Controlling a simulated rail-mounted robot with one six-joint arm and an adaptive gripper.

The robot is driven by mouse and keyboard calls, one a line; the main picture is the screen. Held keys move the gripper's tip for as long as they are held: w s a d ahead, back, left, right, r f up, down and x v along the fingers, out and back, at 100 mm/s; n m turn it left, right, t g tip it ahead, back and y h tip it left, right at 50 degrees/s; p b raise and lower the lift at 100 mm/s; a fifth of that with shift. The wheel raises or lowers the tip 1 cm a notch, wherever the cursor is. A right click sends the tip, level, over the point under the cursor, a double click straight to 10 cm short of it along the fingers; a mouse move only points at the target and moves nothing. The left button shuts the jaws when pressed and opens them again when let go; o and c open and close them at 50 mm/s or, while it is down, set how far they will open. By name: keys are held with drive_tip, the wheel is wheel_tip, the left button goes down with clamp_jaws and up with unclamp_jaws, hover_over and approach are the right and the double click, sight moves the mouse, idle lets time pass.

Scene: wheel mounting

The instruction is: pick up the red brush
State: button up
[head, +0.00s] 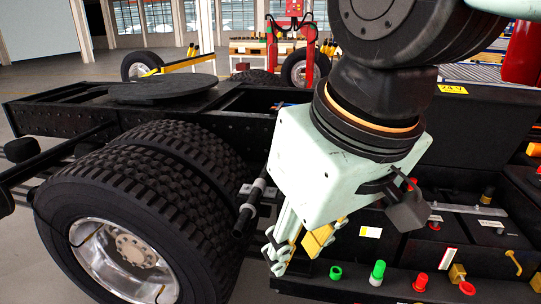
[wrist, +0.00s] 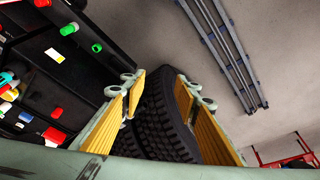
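I cannot make out a red brush for certain in either view. My gripper (head: 292,252) hangs in front of the truck, just left of these pieces. In the wrist view my gripper (wrist: 158,82) has its two yellow-padded fingers apart. No object is held between them; the dark tyre tread (wrist: 160,120) shows through the gap.
A large truck wheel (head: 130,225) stands at left below the black chassis (head: 60,115). The black shelf (head: 345,288) also carries a green capped cylinder (head: 378,273). Rails (wrist: 230,50) lie on the open grey floor in the wrist view, with a red frame (wrist: 285,152) nearby.

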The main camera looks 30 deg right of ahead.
drive_tip(key=w+d+f+n+g+h+p, duration=0.1)
drive_tip(key=w+d+n+g+h+p, duration=0.5)
drive_tip(key=d, duration=1.2)
drive_tip(key=w+d+f+g+h+p, duration=0.15)
drive_tip(key=w+d+g+h, duration=0.55)
drive_tip(key=d, duration=1.1)
drive_tip(key=shift+w+d+f+n+t+h+p, duration=0.6)
drive_tip(key=shift+w+d+f+n, duration=0.75)
drive_tip(key=shift+w+d+f, duration=0.95)
drive_tip(key=shift+w+d+f+n+t+h+p, duration=0.6)
drive_tip(key=shift+w+d+f+n, duration=0.85)
drive_tip(key=shift+w+d, duration=1.6)
drive_tip(key=shift+w+d+f+n+t+h+p, duration=0.3)
drive_tip(key=shift+w+d+f+n+h+p, duration=0.75)
drive_tip(key=shift+w+d+f, duration=1.55)
drive_tip(key=shift+s+d+r+y, duration=0.25)
drive_tip(key=shift+s+d+r, duration=0.2)
drive_tip(key=shift+r, duration=0.1)
drive_tip(key=shift+d, duration=0.1)
drive_tip(key=shift+x, duration=1)
drive_tip(key=shift+d, duration=0.1)
